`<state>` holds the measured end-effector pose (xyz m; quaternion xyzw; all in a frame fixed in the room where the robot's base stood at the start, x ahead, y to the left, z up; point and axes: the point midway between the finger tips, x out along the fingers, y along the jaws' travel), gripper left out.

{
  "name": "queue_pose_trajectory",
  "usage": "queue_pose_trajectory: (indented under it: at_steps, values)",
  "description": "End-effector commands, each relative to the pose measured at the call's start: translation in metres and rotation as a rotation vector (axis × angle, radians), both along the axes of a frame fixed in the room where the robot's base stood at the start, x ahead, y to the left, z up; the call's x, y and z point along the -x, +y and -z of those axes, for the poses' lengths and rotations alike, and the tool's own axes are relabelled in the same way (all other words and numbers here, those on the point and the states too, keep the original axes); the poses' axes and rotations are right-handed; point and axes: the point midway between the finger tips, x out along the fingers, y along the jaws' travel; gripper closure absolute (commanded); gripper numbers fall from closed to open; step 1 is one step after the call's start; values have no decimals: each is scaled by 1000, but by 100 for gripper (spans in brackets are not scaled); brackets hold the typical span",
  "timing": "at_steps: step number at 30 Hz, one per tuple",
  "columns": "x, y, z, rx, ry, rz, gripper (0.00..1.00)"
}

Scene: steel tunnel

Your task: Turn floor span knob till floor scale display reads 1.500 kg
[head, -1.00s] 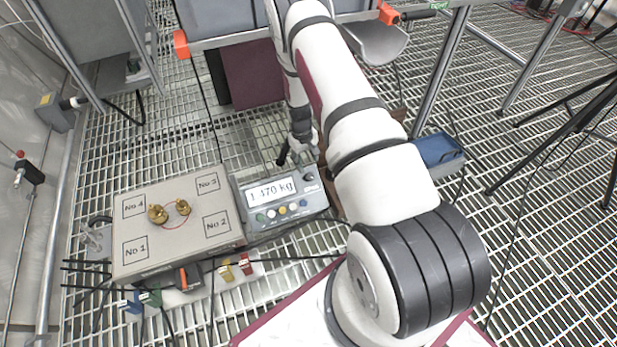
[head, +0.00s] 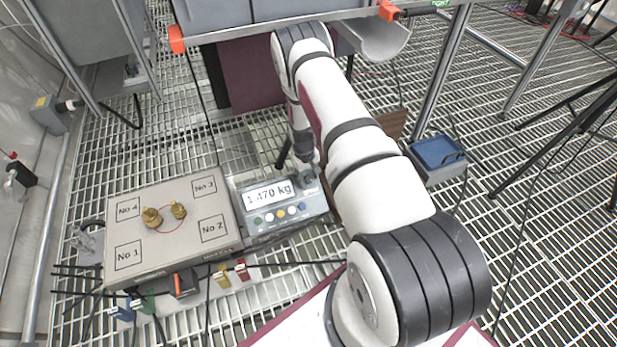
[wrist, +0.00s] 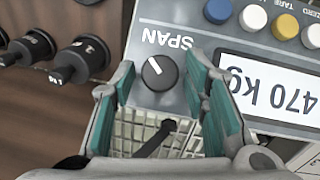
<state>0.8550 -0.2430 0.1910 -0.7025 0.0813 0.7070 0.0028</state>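The floor scale display (head: 270,194) is a grey box whose screen reads 1.470 kg in the head view. In the wrist view its screen (wrist: 272,88) is upside down and partly cut off, showing 470 kg. The span knob (wrist: 159,73) is a black dial with a white pointer line, beside the word SPAN. My gripper (wrist: 160,82) is open, with teal-padded fingers to the left and right of the knob and gaps on both sides. In the head view my gripper (head: 303,158) is over the display's right end and partly hides the knob.
The scale platform (head: 190,240), with two brass weights (head: 163,215), stands left of the display. Coloured buttons (wrist: 255,17) line the panel near the screen. Black knobs on a brown panel (wrist: 60,60) lie left in the wrist view.

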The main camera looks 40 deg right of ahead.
Motion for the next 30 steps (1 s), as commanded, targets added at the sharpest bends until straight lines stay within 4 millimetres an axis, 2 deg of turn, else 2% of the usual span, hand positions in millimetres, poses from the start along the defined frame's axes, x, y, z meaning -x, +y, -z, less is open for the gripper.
queue_pose_trajectory:
  at_steps: [1,4,17,30]
  values:
    - [0,0,0,0,0,0,77]
    - [0,0,0,0,0,0,100]
    - [1,-2,0,-38,-11,59,100]
    - [2,-5,0,-225,-65,338,100]
